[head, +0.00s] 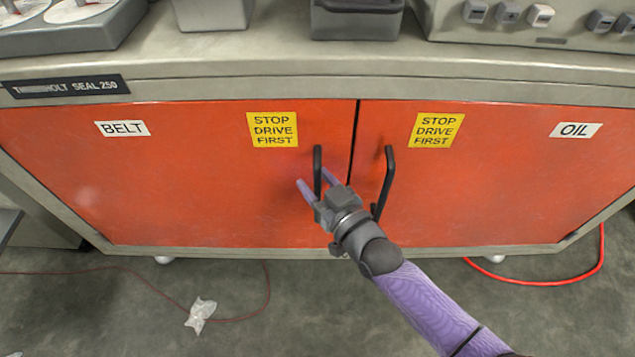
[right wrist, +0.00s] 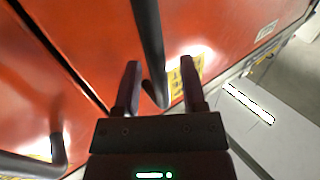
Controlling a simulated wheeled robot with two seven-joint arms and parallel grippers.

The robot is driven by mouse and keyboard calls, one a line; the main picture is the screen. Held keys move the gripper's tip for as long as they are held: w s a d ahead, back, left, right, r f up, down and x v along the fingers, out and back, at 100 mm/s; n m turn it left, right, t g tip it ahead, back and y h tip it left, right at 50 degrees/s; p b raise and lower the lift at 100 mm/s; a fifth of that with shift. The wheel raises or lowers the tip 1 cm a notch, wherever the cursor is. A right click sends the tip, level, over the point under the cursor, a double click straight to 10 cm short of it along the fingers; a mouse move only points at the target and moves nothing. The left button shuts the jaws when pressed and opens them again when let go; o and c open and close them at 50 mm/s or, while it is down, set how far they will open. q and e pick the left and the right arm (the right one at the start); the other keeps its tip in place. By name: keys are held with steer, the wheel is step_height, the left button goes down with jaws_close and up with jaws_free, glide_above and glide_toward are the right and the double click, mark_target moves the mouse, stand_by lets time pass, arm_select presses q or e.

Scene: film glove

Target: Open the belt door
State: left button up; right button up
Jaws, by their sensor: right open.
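The belt door (head: 190,190) is the orange-red left panel, with a white BELT label (head: 122,128) and a yellow STOP DRIVE FIRST sign (head: 272,129). It looks closed. Its black upright handle (head: 317,170) stands near the door's right edge. My right gripper (head: 315,180) is open, with a finger on each side of this handle. In the right wrist view the handle (right wrist: 150,50) passes between the two open fingers (right wrist: 158,88); I cannot tell whether either finger touches it. My left gripper is not in view.
The oil door (head: 500,180), also closed, is to the right with its own black handle (head: 384,180) close beside my right gripper. A grey worktop edge (head: 300,70) runs above. A red hose (head: 560,280), a thin red cord (head: 225,318) and a crumpled white scrap (head: 200,313) lie on the floor.

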jaws_close()
stand_by(1.3)
